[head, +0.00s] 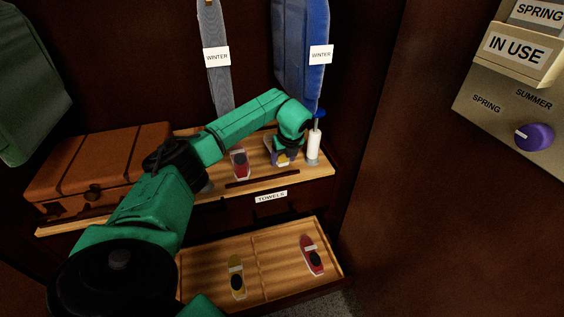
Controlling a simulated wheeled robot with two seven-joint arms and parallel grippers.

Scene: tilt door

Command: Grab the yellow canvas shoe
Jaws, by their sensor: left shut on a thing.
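My left arm reaches from the lower left to the upper shelf. My left gripper (284,148) is at the shelf's right part, pointing down and shut on a yellow shoe (284,161). Much of that shoe is hidden by the gripper, and I cannot tell whether it still touches the shelf. Another yellow shoe (236,278) lies in the open lower drawer, left of a red shoe (312,256). My right gripper is not in view.
On the shelf (318,178), a red shoe (240,163) stands left of the gripper and a white bottle with a blue top (314,143) close on its right. A brown suitcase (95,170) is at left. Clothes labelled WINTER (300,50) hang above. A control panel (510,85) is at right.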

